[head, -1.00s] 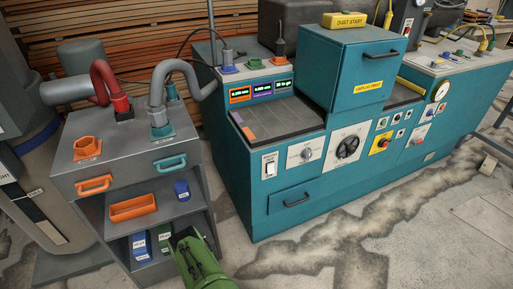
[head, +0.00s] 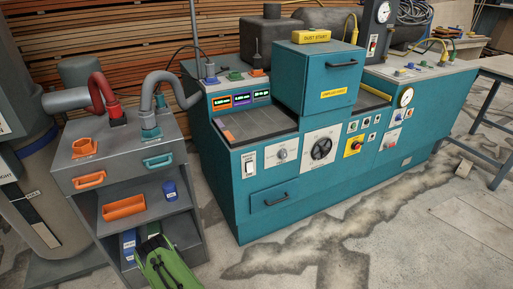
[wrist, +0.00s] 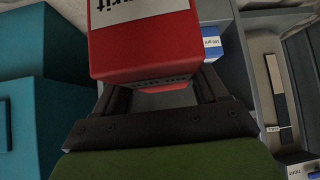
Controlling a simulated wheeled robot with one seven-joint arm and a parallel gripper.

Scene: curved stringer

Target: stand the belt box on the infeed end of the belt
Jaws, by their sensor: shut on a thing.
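A red box with a white label ending in "grit" is the belt box (wrist: 145,45), held in my gripper (wrist: 160,92) in the wrist view. The two dark fingers are shut on its sides; its upper part runs out of the picture. In the head view my green arm reaches to the front of the grey cart's lower shelf, and the gripper (head: 150,243) shows only as a dark end there; the red box is hidden. The black belt (head: 258,122) lies on the teal machine, with orange and purple marks at its left end.
The grey cart (head: 120,160) holds an orange tray (head: 124,207), a blue cup (head: 169,190) and a blue box (head: 129,244) on its shelves. A blue box (wrist: 211,42) also shows beside the held box. Hoses rise from the cart top. Floor before the machine is clear.

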